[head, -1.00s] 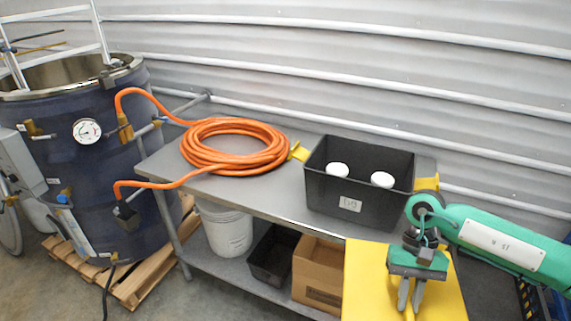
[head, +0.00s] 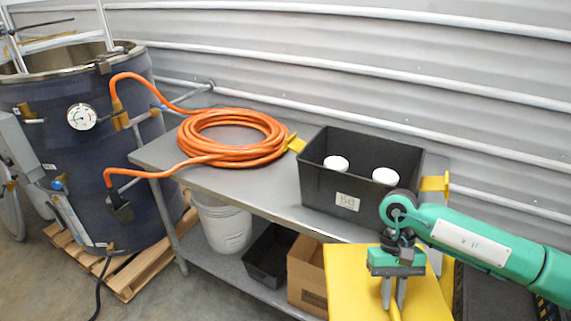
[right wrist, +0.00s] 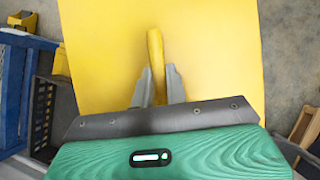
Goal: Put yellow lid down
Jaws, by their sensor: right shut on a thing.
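The yellow lid (head: 350,285) is a flat square panel at the lower right of the head view, in front of the metal table. My right gripper (head: 393,300) is above it, fingers pointing down. In the right wrist view the lid (right wrist: 100,60) fills most of the picture, with a raised yellow handle (right wrist: 156,55) near its middle. The right gripper (right wrist: 158,85) is shut on that handle, one finger on each side. The lid hangs from the gripper, and what lies beneath it is hidden. My left gripper is not in view.
A metal table (head: 215,185) holds a coiled orange hose (head: 235,155) and a black bin (head: 318,190) with two white-capped containers. A cardboard box (head: 300,270), a white bucket (head: 225,228) and a black tray (head: 268,255) sit on its lower shelf. A large blue drum (head: 75,170) stands left on a pallet.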

